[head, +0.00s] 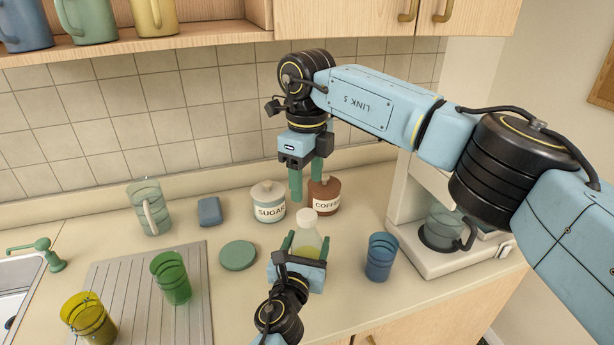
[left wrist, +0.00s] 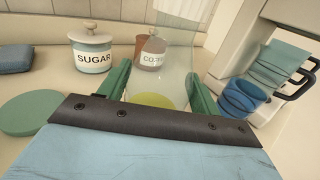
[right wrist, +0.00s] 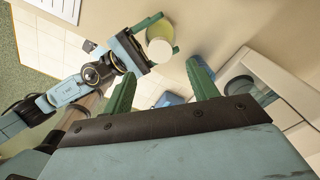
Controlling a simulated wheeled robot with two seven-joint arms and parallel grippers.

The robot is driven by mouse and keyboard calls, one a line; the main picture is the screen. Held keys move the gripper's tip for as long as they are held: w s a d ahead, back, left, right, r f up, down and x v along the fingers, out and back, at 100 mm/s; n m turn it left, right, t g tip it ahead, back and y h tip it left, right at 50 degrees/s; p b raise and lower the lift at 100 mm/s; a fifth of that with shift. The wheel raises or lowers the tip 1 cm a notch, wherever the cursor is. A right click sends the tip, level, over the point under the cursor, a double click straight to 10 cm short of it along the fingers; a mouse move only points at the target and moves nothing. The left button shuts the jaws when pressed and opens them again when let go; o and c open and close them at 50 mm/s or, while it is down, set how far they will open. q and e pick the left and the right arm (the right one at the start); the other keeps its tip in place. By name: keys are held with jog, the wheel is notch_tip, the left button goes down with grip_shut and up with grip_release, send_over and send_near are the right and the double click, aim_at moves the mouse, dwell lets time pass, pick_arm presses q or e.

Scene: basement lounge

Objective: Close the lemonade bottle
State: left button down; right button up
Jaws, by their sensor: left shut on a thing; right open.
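The lemonade bottle (head: 309,238) is clear, with yellow liquid low inside, and stands upright on the counter. A white cap (head: 308,216) shows at its top; I cannot tell whether it is tight. In the left wrist view the clear bottle (left wrist: 164,65) fills the space between the fingers. My left gripper (head: 305,246) is shut around the bottle's body from the near side. My right gripper (head: 303,188) is open and empty, pointing down, above and slightly behind the cap. The right wrist view shows the white cap (right wrist: 160,50) from above, beyond the fingers.
The sugar jar (head: 268,203) and coffee jar (head: 324,196) stand close behind the bottle. A blue glass (head: 381,257) and the coffee machine (head: 440,257) are to the right. A green disc (head: 238,255) lies left. Glasses stand on the drainboard (head: 135,270). A shelf overhangs at upper left.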

aim_at(307, 215)
jog(key=shift+r, duration=0.1)
dwell(0.3)
jog(key=shift+f, duration=4.05)
jog(key=c, duration=1)
jog(key=shift+c, duration=0.3)
jog(key=o, duration=1.2)
jog(key=shift+c, duration=0.2)
